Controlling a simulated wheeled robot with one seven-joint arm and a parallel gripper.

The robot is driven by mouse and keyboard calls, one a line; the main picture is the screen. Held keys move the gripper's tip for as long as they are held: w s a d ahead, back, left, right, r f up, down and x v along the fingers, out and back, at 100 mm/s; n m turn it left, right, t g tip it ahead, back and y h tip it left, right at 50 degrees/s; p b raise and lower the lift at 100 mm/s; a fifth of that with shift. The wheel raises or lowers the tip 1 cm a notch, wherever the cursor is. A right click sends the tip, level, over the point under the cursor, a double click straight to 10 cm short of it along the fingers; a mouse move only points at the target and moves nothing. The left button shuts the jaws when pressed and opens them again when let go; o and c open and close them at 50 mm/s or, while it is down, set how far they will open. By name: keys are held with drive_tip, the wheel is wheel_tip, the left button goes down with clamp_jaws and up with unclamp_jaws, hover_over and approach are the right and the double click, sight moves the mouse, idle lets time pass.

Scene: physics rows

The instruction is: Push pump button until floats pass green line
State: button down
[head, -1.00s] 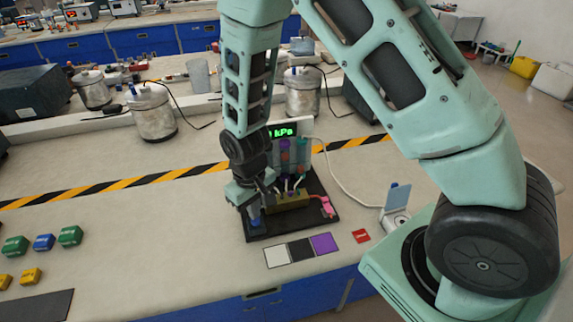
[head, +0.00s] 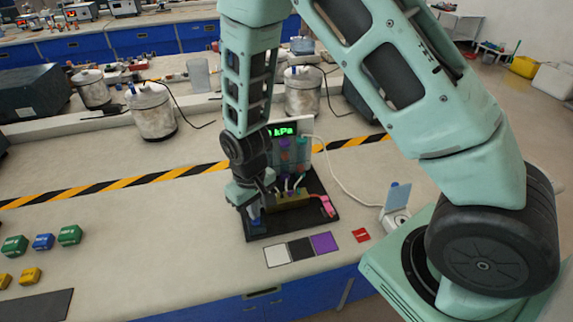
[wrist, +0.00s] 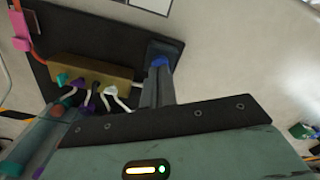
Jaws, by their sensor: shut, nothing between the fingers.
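The pump rig stands on a black base plate (head: 285,228) on the bench. Its blue pump button (wrist: 161,61) is at one corner of the plate, right at my fingertips. My gripper (head: 254,213) is shut and empty, pointing down over the button. In the wrist view its fingers (wrist: 158,84) meet the button's edge; whether they press it down I cannot tell. Behind the brass manifold (wrist: 90,72), clear tubes (head: 302,155) hold purple and orange floats (head: 285,155), small and partly behind my arm. I cannot make out the green line. A green kPa display (head: 285,131) is partly covered.
Pink clip (head: 328,206) and white hose sit at the plate's right. White, black and purple squares (head: 301,249) and a red tag (head: 361,235) lie in front. Colored blocks (head: 43,242) lie left. Metal canisters (head: 152,112) stand behind the striped tape.

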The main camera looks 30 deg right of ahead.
drive_tip(key=shift+f+b, duration=0.6)
drive_tip(key=shift+f, duration=0.35)
drive_tip(key=shift+r+p, duration=0.95)
drive_tip(key=shift+r, duration=0.2)
wheel_tip(320, 180, up, 7)
drive_tip(key=p, duration=0.5)
drive_tip(key=shift+p, duration=0.4)
